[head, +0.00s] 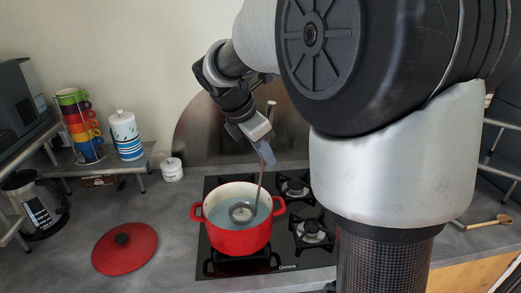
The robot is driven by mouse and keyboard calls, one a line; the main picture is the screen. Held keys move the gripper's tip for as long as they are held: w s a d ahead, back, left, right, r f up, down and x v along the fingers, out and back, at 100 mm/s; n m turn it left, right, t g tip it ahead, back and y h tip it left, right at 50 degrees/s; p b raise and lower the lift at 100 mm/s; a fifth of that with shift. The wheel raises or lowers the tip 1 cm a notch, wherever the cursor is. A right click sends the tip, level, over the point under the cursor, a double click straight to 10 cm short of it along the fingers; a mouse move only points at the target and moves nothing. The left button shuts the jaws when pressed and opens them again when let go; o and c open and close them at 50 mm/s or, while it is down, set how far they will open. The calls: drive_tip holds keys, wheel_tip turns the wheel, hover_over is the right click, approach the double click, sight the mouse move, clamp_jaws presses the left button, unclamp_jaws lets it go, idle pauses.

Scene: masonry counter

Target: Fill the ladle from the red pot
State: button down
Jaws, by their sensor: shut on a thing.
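The red pot (237,240) stands without its lid on the left part of the black hob and holds a pale bluish liquid (226,203). The ladle (242,212) has its bowl inside the pot, at or in the liquid near the middle. Its handle rises steeply toward the upper right. My gripper (264,157) is above the pot's right rim, shut on the ladle's handle. How full the bowl is cannot be told from this view.
The red lid (124,248) lies on the grey counter left of the pot. The hob (300,245) has free burners to the right. A white canister (171,169), colourful cups (80,125) and a coffee jug (36,205) stand left. A wooden spoon (487,223) lies far right.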

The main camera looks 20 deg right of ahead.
sight(262, 163)
drive_tip(key=shift+f+b, duration=2)
drive_tip(key=shift+f, duration=0.3)
wheel_tip(262, 163, up, 8)
drive_tip(key=p, duration=0.7)
drive_tip(key=shift+r+p, duration=0.25)
drive_tip(key=shift+p, duration=0.05)
drive_tip(key=shift+r, duration=3.8)
